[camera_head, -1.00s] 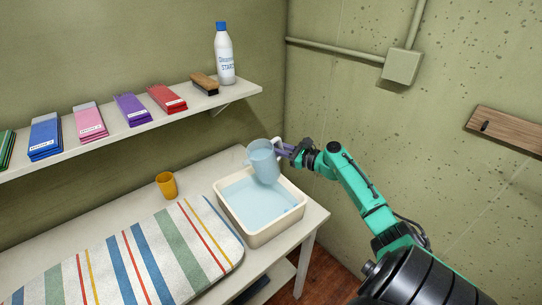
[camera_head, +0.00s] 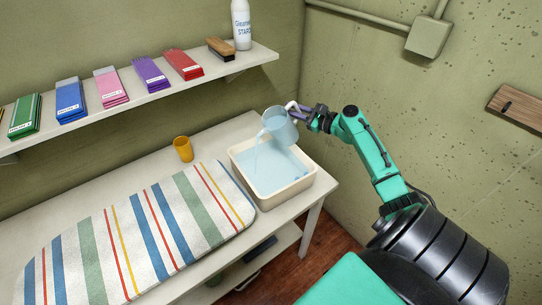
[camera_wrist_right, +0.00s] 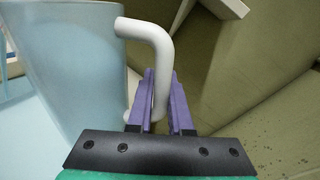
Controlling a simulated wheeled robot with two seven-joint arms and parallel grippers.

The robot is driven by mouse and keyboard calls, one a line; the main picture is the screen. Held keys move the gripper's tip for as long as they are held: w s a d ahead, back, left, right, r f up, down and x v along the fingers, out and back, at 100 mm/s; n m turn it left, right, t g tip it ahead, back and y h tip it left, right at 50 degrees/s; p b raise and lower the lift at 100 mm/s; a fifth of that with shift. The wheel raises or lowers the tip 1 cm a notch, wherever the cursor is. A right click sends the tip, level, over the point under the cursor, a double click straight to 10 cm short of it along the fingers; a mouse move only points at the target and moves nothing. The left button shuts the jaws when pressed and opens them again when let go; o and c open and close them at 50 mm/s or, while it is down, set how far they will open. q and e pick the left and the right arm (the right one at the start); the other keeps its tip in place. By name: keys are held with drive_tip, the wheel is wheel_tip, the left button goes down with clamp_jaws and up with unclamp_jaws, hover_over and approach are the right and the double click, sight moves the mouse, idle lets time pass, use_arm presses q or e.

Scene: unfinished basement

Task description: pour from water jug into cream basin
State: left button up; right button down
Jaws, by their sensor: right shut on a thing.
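The translucent blue water jug (camera_head: 279,127) is tilted to the left above the cream basin (camera_head: 283,193). A thin stream of water falls from its spout into the basin, which holds pale blue water (camera_head: 268,170). My right gripper (camera_head: 309,117) is shut on the jug's white handle; the wrist view shows the purple fingers (camera_wrist_right: 158,105) on either side of the white handle (camera_wrist_right: 155,48), with the jug wall (camera_wrist_right: 75,80) at the left. My left gripper is not in view.
A yellow cup (camera_head: 183,149) stands left of the basin on the white table (camera_head: 130,178). A striped padded mat (camera_head: 140,235) covers the table's front. A wall shelf (camera_head: 150,92) above carries colored packs, a brush (camera_head: 221,48) and a white bottle (camera_head: 241,25).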

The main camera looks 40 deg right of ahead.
sight(280, 111)
drive_tip(key=shift+a+r+n+p, duration=0.1)
drive_tip(key=shift+r+n+p, duration=0.4)
drive_tip(key=shift+p, duration=0.55)
drive_tip(key=shift+a+r+n+p, duration=0.15)
drive_tip(key=shift+r+n+p, duration=0.25)
drive_tip(key=shift+p, duration=0.5)
drive_tip(key=shift+f, duration=0.1)
drive_tip(key=shift+a+r+n+h+p, duration=0.35)
drive_tip(key=shift+n+p, duration=0.45)
drive_tip(key=shift+p, duration=0.35)
drive_tip(key=shift+a+r+n+h+p, duration=0.15)
drive_tip(key=shift+a+n+h+p, duration=0.1)
drive_tip(key=shift+a+n+p, duration=0.45)
drive_tip(key=shift+a+n+g+h+p, duration=0.3)
drive_tip(key=shift+a+n+p, duration=0.5)
drive_tip(key=shift+n, duration=0.2)
drive_tip(key=shift+a+n, duration=0.35)
drive_tip(key=shift+n, duration=0.05)
drive_tip(key=shift+s+a+f+n, duration=0.2)
drive_tip(key=shift+a+n, duration=0.1)
drive_tip(key=shift+a, duration=0.1)
